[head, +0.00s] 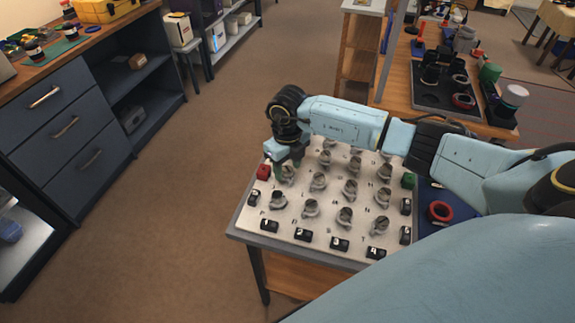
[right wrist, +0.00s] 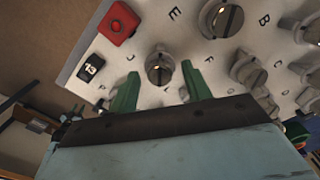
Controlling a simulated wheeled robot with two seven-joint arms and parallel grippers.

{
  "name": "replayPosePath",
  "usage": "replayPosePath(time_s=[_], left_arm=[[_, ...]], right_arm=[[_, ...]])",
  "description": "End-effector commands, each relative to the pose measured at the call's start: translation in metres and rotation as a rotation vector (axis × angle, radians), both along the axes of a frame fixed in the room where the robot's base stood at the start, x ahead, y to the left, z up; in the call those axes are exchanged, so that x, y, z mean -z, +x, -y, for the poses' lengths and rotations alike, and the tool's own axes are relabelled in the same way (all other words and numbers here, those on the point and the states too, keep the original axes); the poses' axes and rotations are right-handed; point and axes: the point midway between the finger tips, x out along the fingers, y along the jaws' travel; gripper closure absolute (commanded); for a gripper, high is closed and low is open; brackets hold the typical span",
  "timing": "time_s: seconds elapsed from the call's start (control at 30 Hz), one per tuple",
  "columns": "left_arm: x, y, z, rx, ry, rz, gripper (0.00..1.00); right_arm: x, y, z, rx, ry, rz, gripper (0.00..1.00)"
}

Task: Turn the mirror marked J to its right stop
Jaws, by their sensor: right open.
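A pale panel (head: 262,210) on a table carries rows of round grey mirror mounts with letters beside them. In the right wrist view, a mirror mount (right wrist: 160,66) with a dark slotted face has a letter that looks like J at its upper left. My right gripper (right wrist: 160,72) is open, its green fingers on either side of that mount with gaps showing; whether they reach down around it is unclear. In the head view my right gripper (head: 289,163) is at the panel's far left, above a mount (head: 288,174) it partly hides. My left gripper is not in view.
Other mounts (right wrist: 221,18) stand close by. A green block (head: 408,181) and a red ring (head: 439,211) are at the right. Black numbered blocks (head: 340,243) line the front edge.

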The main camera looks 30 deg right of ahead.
Motion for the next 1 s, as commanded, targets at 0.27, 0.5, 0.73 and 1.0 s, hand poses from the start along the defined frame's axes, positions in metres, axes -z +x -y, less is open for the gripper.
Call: replayPosePath(time_s=[0.27,0.5,0.73,1.0], left_arm=[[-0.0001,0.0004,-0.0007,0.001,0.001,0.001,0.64],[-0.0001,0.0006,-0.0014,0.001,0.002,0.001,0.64],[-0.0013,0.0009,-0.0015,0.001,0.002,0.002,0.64],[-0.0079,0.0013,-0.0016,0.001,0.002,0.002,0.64]], right_arm=[[-0.0001,-0.0001,0.0,0.0,0.0,0.0,0.63],[-0.0004,0.0,0.0001,0.0,0.0,0.0,0.95],[-0.0008,0.0,0.0002,0.014,0.0,0.0,0.96],[-0.0016,-0.0001,0.0001,0.133,0.0,-0.002,0.96]])
